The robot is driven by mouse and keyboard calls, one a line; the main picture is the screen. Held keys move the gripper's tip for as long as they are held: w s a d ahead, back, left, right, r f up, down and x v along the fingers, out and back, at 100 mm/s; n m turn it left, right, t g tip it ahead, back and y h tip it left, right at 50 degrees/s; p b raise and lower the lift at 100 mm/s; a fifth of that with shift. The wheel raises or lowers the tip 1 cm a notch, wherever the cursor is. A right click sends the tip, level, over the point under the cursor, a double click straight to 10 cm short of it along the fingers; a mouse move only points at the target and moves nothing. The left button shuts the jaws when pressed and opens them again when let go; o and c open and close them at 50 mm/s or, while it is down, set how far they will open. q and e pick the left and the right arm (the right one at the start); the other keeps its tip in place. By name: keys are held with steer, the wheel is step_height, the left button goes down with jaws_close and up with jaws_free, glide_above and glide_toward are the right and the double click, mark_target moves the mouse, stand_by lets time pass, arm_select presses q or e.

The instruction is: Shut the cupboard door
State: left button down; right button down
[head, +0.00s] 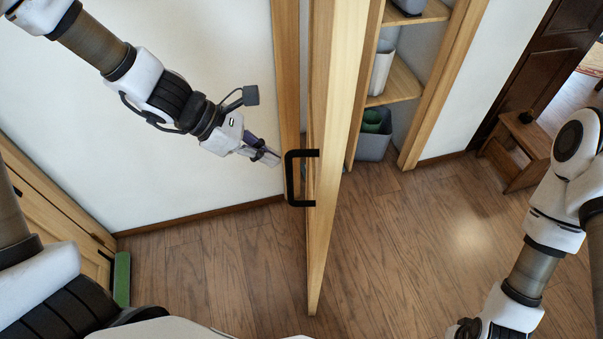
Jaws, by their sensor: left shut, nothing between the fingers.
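The cupboard door (335,130) stands wide open, seen nearly edge-on in the middle of the head view. Its black bar handle (290,178) is on the left face. The cupboard (436,90) behind it is open to the right, with its shelves showing. My left gripper (274,158) is shut and empty, just left of the handle in the picture; I cannot tell whether it touches the door. My right arm comes in at the right edge, and its gripper is at or below the bottom edge, its fingers hidden.
The cupboard holds a white container (381,68) and a grey bin (375,140) with something green inside. A green object (122,280) is at lower left. The wooden floor right of the door is clear.

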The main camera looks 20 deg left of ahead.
arm_select(q)
steer(key=w+d+f, duration=0.2)
steer(key=d, duration=0.4)
steer(key=shift+f, duration=0.2)
